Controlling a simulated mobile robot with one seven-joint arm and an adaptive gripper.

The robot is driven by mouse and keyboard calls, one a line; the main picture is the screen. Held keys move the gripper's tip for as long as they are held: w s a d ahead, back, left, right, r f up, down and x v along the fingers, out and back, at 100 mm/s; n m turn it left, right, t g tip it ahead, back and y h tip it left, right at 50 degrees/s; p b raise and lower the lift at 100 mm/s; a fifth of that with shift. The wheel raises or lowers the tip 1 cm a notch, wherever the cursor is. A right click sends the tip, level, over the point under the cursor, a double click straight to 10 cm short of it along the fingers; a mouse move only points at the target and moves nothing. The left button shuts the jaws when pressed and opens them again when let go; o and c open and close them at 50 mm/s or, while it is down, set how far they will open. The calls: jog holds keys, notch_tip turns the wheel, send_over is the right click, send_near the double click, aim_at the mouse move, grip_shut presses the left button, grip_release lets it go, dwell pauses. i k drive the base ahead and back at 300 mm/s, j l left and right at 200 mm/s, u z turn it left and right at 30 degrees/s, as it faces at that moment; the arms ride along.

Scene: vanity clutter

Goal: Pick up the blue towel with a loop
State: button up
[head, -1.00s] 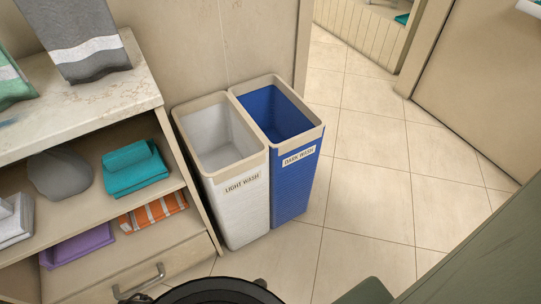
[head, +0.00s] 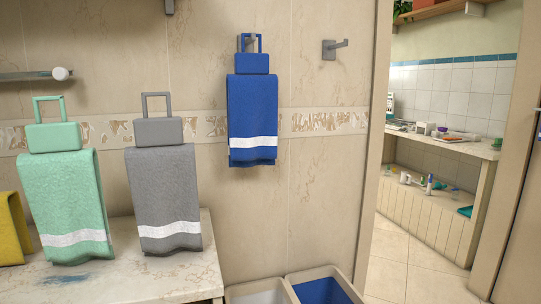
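The blue towel (head: 252,105) hangs on the tiled wall in the middle of the head view. It has a white stripe near its lower edge and a blue square loop at its top. The loop is around a grey wall hook (head: 250,42). My gripper is not in view.
A grey towel (head: 165,195) and a mint green towel (head: 65,200), both with loops, stand on the counter (head: 190,275) at left, beside a yellow towel (head: 10,230). An empty hook (head: 335,48) is right of the blue towel. White (head: 232,292) and blue (head: 347,278) bins stand below.

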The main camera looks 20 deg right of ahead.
aim_at(252, 93)
jog(key=i+l+u, duration=0.15)
jog(key=l+u, duration=0.15)
jog(key=l, duration=0.45)
jog(key=l+u, duration=0.35)
jog(key=l, duration=0.4)
